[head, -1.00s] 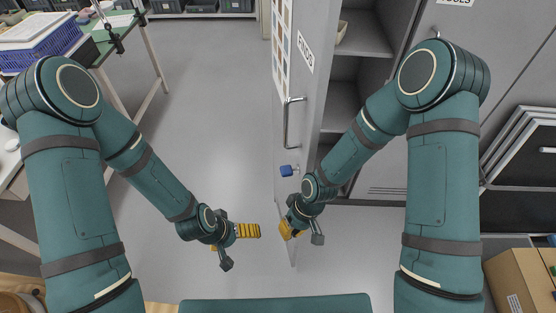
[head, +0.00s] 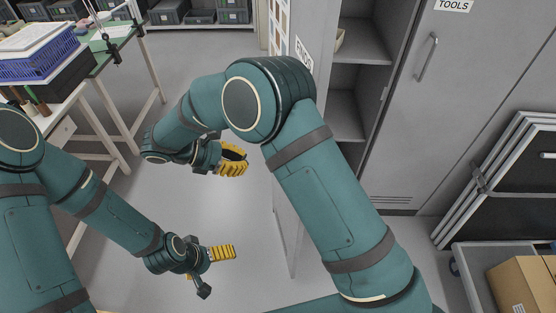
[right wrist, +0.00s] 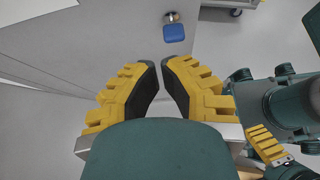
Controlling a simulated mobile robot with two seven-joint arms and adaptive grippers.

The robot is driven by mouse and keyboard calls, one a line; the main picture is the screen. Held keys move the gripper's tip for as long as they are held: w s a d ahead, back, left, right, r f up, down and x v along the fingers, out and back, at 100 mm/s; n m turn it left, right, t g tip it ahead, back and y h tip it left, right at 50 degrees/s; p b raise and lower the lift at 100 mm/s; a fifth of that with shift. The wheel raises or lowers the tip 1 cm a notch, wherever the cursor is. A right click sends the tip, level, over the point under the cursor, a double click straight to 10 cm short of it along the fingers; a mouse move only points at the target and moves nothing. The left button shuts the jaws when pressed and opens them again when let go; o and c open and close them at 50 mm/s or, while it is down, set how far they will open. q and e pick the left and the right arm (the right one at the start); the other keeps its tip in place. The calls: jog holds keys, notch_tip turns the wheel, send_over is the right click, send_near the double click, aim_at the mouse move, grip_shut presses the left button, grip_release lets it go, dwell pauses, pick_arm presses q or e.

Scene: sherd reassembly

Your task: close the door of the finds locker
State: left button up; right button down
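The finds locker door (head: 284,215) stands open, jutting from the locker toward me, with the "FINDS" sign (head: 303,56) on its face. My right arm hides its middle and handle. My right gripper (head: 232,160) is left of the door, on its outer-face side, apart from it in the head view. In the right wrist view its yellow fingers (right wrist: 160,75) show a narrow empty gap. A blue tag (right wrist: 174,33) hangs from a key ahead of them. My left gripper (head: 222,253) is lower, over the floor; its finger gap is not clear.
The locker's open shelves (head: 355,45) are behind the door, beside the closed tools locker (head: 430,110). A cardboard box (head: 522,285) and leaning framed panels (head: 500,180) are at right. A table with a blue crate (head: 40,60) is at left. Floor left of the door is clear.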

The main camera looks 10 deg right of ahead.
jog(key=d+r+b+x, duration=0.1)
jog(key=r+x, duration=0.1)
jog(key=x, duration=1.1)
jog(key=shift+d+r, duration=0.25)
jog(key=shift+r, duration=0.05)
jog(key=shift+w+d, duration=0.1)
jog(key=shift+w, duration=0.05)
